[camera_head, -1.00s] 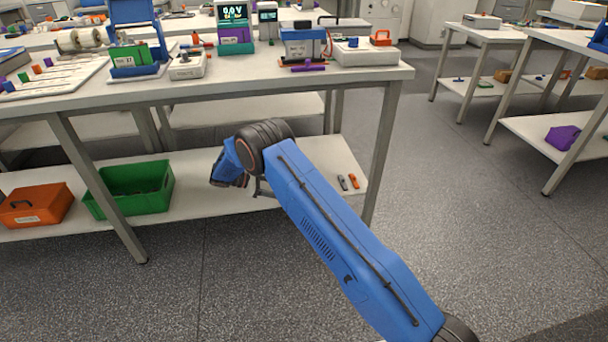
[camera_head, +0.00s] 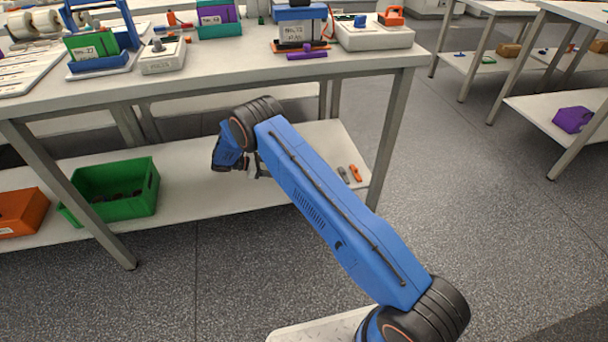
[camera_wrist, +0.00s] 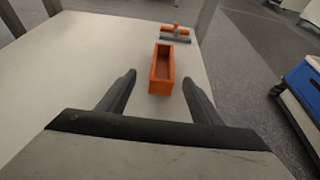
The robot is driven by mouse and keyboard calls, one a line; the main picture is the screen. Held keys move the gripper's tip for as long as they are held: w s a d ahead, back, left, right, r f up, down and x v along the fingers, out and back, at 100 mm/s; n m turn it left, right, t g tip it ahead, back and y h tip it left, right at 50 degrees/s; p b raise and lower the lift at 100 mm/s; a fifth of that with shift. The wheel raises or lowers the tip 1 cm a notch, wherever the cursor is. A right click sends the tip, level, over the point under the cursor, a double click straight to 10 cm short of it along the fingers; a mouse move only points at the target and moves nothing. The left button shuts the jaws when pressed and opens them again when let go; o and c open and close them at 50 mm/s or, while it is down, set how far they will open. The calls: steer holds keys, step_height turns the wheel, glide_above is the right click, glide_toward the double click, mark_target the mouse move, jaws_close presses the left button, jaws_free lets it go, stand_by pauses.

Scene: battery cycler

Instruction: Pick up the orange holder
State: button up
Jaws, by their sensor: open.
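The orange holder (camera_wrist: 153,87) is a small open-topped, hollow box on the white lower shelf in the wrist view. It appears in the picture between the two dark fingers of my gripper (camera_wrist: 158,78), with a visible gap on each side. How far the fingertips reach along it is hard to tell. My gripper is open and empty, and also shows low over the shelf in the head view (camera_head: 257,170). I cannot make out the holder in the head view, where my arm covers part of the shelf.
A grey piece (camera_wrist: 176,39) with orange parts lies beyond the holder on the shelf (camera_wrist: 65,70). A green bin (camera_head: 112,207) and an orange box (camera_head: 22,212) stand on the shelf's left. The tabletop (camera_head: 235,73) is above, with a table leg (camera_head: 400,130) at right.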

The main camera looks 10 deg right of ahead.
steer(key=x, duration=0.7)
steer(key=shift+s+x, duration=0.2)
steer(key=shift+x, duration=1.1)
steer(key=shift+s+x, duration=0.15)
steer(key=shift+x, duration=1.15)
steer(key=shift+d+r, duration=0.15)
steer(key=shift+r, duration=0.05)
steer(key=c, duration=1.2)
